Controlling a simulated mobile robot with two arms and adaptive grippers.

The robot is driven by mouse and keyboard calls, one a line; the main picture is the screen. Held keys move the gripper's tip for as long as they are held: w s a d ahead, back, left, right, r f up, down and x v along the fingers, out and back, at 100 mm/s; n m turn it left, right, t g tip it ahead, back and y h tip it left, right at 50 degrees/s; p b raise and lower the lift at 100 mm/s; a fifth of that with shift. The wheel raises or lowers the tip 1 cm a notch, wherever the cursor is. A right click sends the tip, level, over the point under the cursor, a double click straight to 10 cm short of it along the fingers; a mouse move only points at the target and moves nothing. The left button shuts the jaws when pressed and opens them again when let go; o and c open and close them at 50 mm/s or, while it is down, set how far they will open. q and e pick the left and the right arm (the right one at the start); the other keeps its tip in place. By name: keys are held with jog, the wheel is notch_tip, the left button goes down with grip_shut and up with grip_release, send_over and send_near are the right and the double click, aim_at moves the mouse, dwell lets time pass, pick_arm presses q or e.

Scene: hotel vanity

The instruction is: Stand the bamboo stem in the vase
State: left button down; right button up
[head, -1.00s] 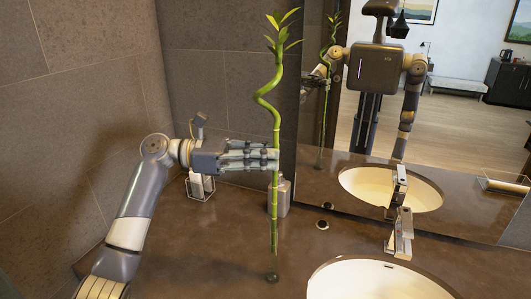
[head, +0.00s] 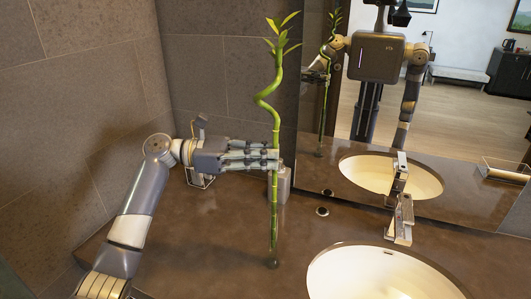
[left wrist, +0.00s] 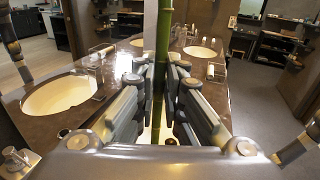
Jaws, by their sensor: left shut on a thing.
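The green bamboo stem (head: 275,118), curled with leaves at its top, stands about upright. My left gripper (head: 277,160) is shut on its straight part; the stem also rises between the fingers in the left wrist view (left wrist: 163,50). My right gripper is not directly in view.
A grey dispenser (head: 284,187) stands just behind the stem. A wire holder (head: 200,178) is at the back left. A white basin (head: 380,274) and its faucet (head: 402,220) lie to the right. The mirror (head: 460,110) reflects me and the stem. Counter left of the vase is clear.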

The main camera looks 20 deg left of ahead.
pick_arm(q)
jog(key=shift+f+b, duration=0.9)
jog(key=shift+f, duration=2.1)
jog(key=c, duration=1.6)
grip_release()
jog(key=v, duration=1.2)
